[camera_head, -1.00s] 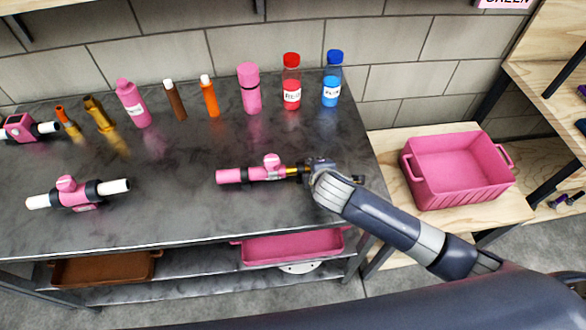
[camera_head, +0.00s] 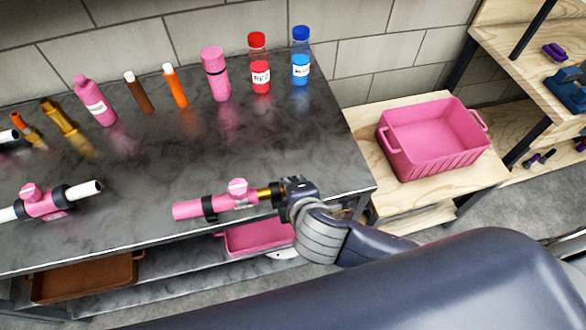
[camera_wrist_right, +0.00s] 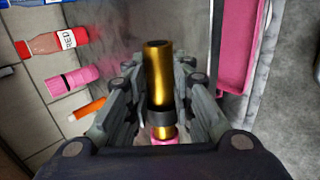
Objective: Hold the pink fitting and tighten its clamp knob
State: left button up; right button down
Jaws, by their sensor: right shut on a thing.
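A fitting with a pink tube (camera_head: 187,210), a black band and a gold end (camera_head: 264,194) is near the bench's front edge. A round pink knob (camera_head: 238,187) stands on its upper side. My right gripper (camera_head: 279,192) is shut on the gold end; the wrist view shows the gold piece (camera_wrist_right: 158,75) between the fingers. I cannot tell whether the fitting touches the bench. Another pink fitting (camera_head: 45,206) with white tube ends and a pink knob lies at the left. My left gripper is not in view.
Several bottles and tubes stand along the back of the dark bench (camera_head: 150,150), including a red bottle (camera_head: 259,75) and a blue bottle (camera_head: 300,65). A pink bin (camera_head: 435,135) sits on a wooden table at right. The middle of the bench is clear.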

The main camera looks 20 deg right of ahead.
jog(key=shift+s+a+r, duration=0.15)
jog(key=shift+s+a, duration=0.05)
jog(key=shift+s, duration=0.6)
jog(key=shift+w, duration=0.1)
jog(key=shift+w+d+p, duration=0.3)
jog(key=shift+w+p, duration=0.2)
jog(key=shift+w, duration=0.75)
jog(key=shift+w+d+p, duration=0.35)
jog(key=shift+w+p, duration=0.1)
jog(key=shift+w, duration=0.85)
jog(key=shift+w+d+p, duration=0.3)
jog(key=shift+w+p, duration=0.2)
jog(key=shift+w, duration=0.75)
jog(key=shift+w+d+p, duration=0.2)
jog(key=shift+w, duration=0.7)
jog(key=shift+w+d+p, duration=0.2)
jog(key=shift+w+p, duration=0.05)
jog(key=shift+w, duration=0.6)
jog(key=shift+w+d+p, duration=0.2)
jog(key=shift+w, duration=0.7)
jog(key=shift+w+d, duration=0.15)
jog(key=shift+w, duration=0.5)
jog(key=shift+w+d, duration=0.15)
jog(key=shift+w, duration=0.5)
jog(key=shift+f+b, duration=0.9)
jog(key=shift+f, duration=1.55)
